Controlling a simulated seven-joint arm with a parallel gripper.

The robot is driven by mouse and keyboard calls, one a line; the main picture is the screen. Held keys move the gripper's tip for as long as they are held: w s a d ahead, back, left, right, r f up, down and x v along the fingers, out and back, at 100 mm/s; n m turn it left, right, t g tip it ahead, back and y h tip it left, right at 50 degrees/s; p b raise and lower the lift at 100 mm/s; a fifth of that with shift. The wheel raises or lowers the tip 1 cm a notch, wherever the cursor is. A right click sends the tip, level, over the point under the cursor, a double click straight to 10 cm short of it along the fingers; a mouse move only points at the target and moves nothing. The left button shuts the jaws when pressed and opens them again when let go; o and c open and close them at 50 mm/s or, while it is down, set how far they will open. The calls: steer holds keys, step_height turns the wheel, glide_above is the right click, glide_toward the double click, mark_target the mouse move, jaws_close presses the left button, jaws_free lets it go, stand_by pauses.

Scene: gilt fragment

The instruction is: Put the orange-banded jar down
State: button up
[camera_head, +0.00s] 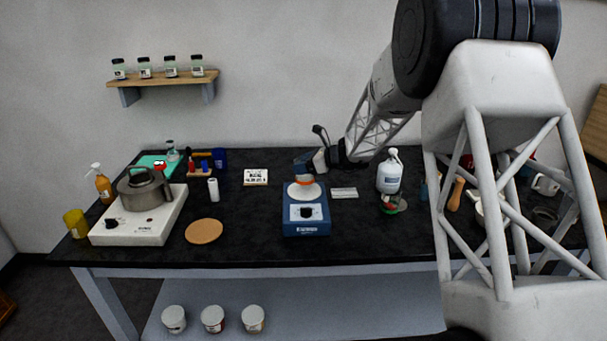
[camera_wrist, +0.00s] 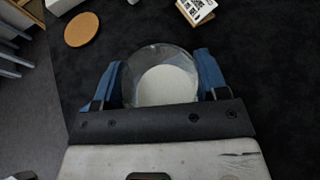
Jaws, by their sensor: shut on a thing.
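The orange-banded jar (camera_head: 305,181) is at the middle of the bench, over the white top plate (camera_head: 293,191) of a blue stirrer (camera_head: 306,228). I cannot tell whether it touches the plate. My gripper (camera_head: 305,167) comes in from the upper right and is shut on the jar. In the wrist view the clear round jar (camera_wrist: 160,52) sits between the blue fingers of my gripper (camera_wrist: 160,82), with a white disc showing inside its outline. The orange band is hidden there, and the fingers cover much of the jar in the head view.
A cork mat (camera_head: 204,231) and a white hotplate (camera_head: 140,225) with a metal pot (camera_head: 144,190) stand to the left. A small sign (camera_head: 255,177) is behind left. A white bottle (camera_head: 389,173) stands to the right. Dark bench top is bare between mat and stirrer.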

steer(key=shift+f, duration=0.1)
steer(key=shift+f, duration=1.65)
steer(key=shift+f, duration=0.15)
steer(key=o, duration=1)
steer(key=shift+s+d+r, duration=0.1)
steer(key=shift+d+r, duration=0.05)
steer(key=shift+r, duration=0.05)
steer(key=v, duration=1.1)
steer(key=shift+d+r, duration=0.25)
